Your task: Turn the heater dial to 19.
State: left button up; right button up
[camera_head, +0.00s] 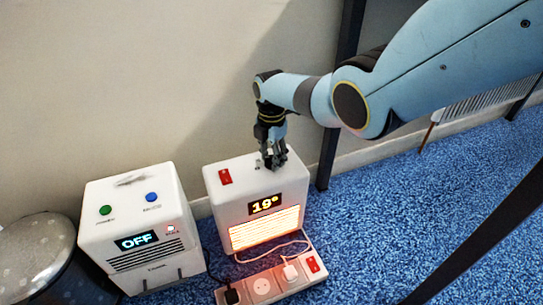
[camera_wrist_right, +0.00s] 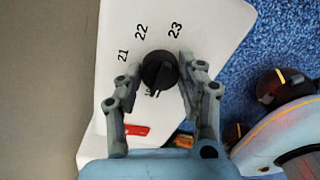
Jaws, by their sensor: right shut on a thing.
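The heater (camera_head: 285,185) is a white box on the blue carpet, with a lit display (camera_head: 264,204) reading 19° and a glowing orange grille. Its black dial (camera_wrist_right: 158,70) is on the top face; the numbers 21, 22 and 23 show around it, and a white mark on it points to the picture's bottom, beside a partly hidden number. My right gripper (camera_head: 272,163) reaches down onto the heater top. In the right wrist view its two fingers (camera_wrist_right: 157,82) are on either side of the dial, shut on it. My left gripper is not in view.
A second white box (camera_head: 140,225) with an OFF display and green and blue buttons stands to the left. A red switch (camera_head: 225,177) is on the heater. A power strip (camera_head: 265,287) with plugs lies in front. A dotted grey round thing (camera_head: 30,255) is at far left.

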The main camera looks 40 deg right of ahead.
aim_at(271, 156)
dwell(0.5)
jog(key=o, duration=1.2)
notch_tip(271, 156, up, 12)
